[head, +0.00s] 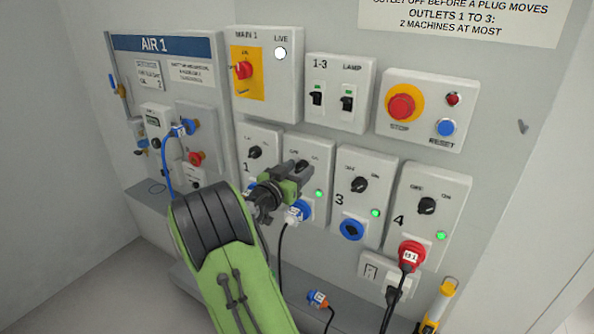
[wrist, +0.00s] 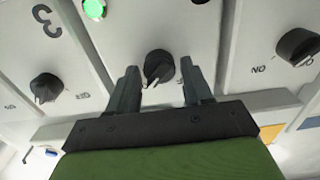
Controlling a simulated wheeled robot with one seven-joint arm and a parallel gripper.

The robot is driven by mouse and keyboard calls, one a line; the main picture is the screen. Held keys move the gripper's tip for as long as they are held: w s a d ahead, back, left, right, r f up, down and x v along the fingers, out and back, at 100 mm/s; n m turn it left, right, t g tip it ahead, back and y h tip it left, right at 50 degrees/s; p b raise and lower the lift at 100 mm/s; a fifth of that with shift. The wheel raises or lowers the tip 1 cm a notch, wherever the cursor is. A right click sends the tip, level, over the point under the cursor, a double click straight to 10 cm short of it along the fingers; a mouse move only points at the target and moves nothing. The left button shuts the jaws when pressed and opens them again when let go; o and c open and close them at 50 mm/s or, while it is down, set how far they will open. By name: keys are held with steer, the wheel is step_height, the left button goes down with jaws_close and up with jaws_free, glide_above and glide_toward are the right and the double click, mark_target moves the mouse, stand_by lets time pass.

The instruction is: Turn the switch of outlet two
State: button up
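The black rotary switch of outlet two (wrist: 158,66) shows in the wrist view, between the two fingertips of my gripper (wrist: 160,72). The fingers are apart, with a gap visible on each side of the knob. In the head view my gripper (head: 299,172) is at the white outlet two panel (head: 323,160) and covers much of its switch and number. The panel's green lamp (head: 319,194) is lit; it also shows in the wrist view (wrist: 94,8). A plug with a blue-and-white body (head: 297,212) sits at the lower part of this panel, with a black cable hanging down.
Outlet three's switch (head: 360,185) is close on the right, with an empty blue socket (head: 352,229) below. Outlet one's switch (head: 254,153) is on the left. Outlet four (head: 427,206) holds a red plug (head: 411,254). A loose blue plug (head: 318,299) lies below.

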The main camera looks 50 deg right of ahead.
steer(key=c, duration=0.7)
steer(key=shift+n, duration=0.3)
steer(key=n, duration=0.3)
steer(key=shift+w+n, duration=0.1)
steer(key=shift+n, duration=0.2)
steer(key=n+p, duration=0.1)
steer(key=n, duration=0.3)
steer(key=shift+p, duration=0.35)
steer(key=n+p, duration=0.3)
steer(key=n, duration=0.2)
steer(key=shift+w+n, duration=0.1)
steer(key=shift+n, duration=0.3)
steer(key=shift+f+n+p, duration=0.15)
steer(key=shift+n+p, duration=1.2)
steer(key=shift+n, duration=0.65)
